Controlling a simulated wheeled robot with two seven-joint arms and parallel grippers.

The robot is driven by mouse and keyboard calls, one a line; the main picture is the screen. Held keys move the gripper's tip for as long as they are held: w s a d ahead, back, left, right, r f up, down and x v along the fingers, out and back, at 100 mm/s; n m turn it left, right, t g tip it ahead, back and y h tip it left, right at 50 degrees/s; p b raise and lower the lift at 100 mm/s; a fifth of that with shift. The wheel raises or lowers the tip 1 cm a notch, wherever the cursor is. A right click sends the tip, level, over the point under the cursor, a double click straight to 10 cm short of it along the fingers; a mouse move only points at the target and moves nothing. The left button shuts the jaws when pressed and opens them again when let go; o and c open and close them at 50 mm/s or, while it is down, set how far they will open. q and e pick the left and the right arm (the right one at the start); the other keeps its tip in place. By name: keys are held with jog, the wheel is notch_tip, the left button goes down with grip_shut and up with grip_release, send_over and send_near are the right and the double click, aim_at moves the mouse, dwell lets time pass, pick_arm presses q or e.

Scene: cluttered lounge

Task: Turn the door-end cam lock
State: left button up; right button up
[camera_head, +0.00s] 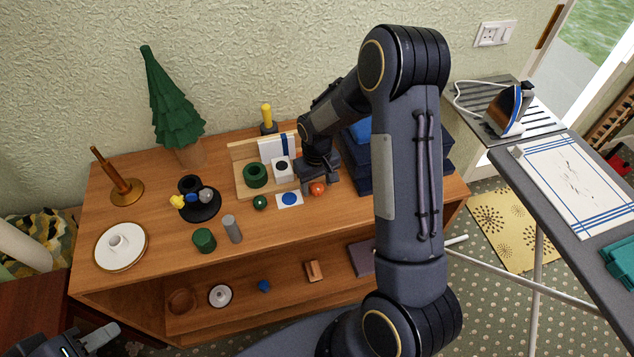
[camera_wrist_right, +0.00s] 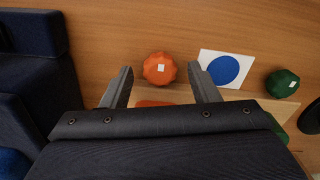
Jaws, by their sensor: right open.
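No part is plainly marked as a cam lock. Two faceted knobs with small white marks lie in front of a wooden stand (camera_head: 240,162): an orange one (camera_head: 318,188) towards the door side and a green one (camera_head: 260,202) further left. My right gripper (camera_head: 319,182) is low over the cabinet top at the stand's right end. In the right wrist view its fingers (camera_wrist_right: 162,86) are apart and empty, with the orange knob (camera_wrist_right: 160,68) just beyond the tips. The green knob (camera_wrist_right: 282,83) is off to the right there. My left gripper (camera_head: 98,338) is at the lower left, partly cut off.
A blue-dot card (camera_head: 289,200) lies between the knobs. Dark blue boxes (camera_head: 352,170) stand close right of my right gripper. A grey cylinder (camera_head: 232,229), green cylinder (camera_head: 204,240) and black dish (camera_head: 203,211) are further left. My right arm hides part of the cabinet's right side.

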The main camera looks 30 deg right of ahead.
aim_at(317, 186)
notch_tip(317, 186, up, 7)
jog(key=shift+r+b, duration=0.1)
jog(key=shift+b, duration=0.3)
jog(key=shift+r, duration=0.25)
jog(key=shift+s+r, duration=0.1)
jog(key=shift+r, duration=0.1)
jog(key=s+a+r+m+t+y, duration=0.1)
jog(key=s+a+r+t+y, duration=0.15)
jog(key=s+r, duration=0.95)
jog(key=s+a+r+t+y, duration=0.1)
jog(key=s+a+t, duration=0.2)
jog(key=s, duration=0.8)
jog(key=shift+a, duration=1.05)
